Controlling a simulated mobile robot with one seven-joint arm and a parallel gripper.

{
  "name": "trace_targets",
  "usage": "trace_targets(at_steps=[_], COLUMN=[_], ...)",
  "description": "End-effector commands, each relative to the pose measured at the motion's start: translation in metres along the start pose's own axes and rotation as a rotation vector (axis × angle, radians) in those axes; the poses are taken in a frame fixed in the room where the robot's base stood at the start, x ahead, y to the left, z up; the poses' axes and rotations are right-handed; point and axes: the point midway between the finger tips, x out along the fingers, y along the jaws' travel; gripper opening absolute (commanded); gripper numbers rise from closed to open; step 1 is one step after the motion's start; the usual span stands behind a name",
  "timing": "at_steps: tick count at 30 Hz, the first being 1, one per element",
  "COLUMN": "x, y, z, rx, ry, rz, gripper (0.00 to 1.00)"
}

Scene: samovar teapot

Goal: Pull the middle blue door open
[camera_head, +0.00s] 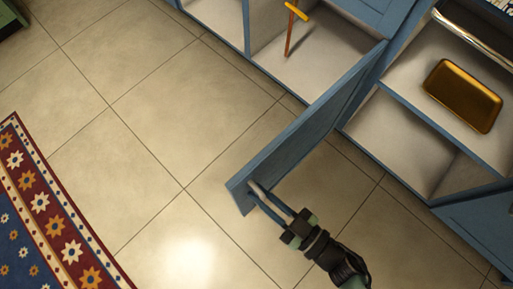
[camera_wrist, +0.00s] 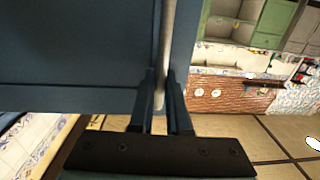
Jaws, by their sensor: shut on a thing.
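The blue door (camera_head: 305,135) stands wide open, swung out from the blue cabinet front over the tiled floor. Its panel also fills much of the upper left of the wrist view (camera_wrist: 70,50). A pale grey bar handle (camera_wrist: 166,40) runs along the door near its free edge. My gripper (camera_head: 263,199) is at the door's free end, on its lower right side in the head view. In the wrist view its two dark fingers (camera_wrist: 160,95) are shut on the handle. The exact contact is partly hidden by the fingers.
Open white-lined compartments lie behind the door; one holds an orange-brown T-shaped thing (camera_head: 291,28). A golden tray (camera_head: 462,95) lies on a shelf at right. A patterned rug (camera_head: 50,215) lies at lower left. The tiled floor (camera_head: 145,150) left of the door is clear.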

Motion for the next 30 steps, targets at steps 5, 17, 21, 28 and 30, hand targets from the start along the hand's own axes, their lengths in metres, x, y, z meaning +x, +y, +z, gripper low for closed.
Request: trace_targets(at_steps=[5,17,21,28,30], x=[-0.0032,-0.0038,-0.0037,-0.0033,-0.0035], y=[0.0008,0.0014,0.0015,0.0019,0.002], z=[0.0019,0.0025,0.0022,0.001,0.0008], rx=[0.002,0.002,0.001,0.001,0.001], ry=[-0.005,-0.006,-0.006,-0.003,-0.002], rz=[0.011,0.014,0.014,0.015,0.015], gripper=[0.0,0.0,0.38,0.45,0.45])
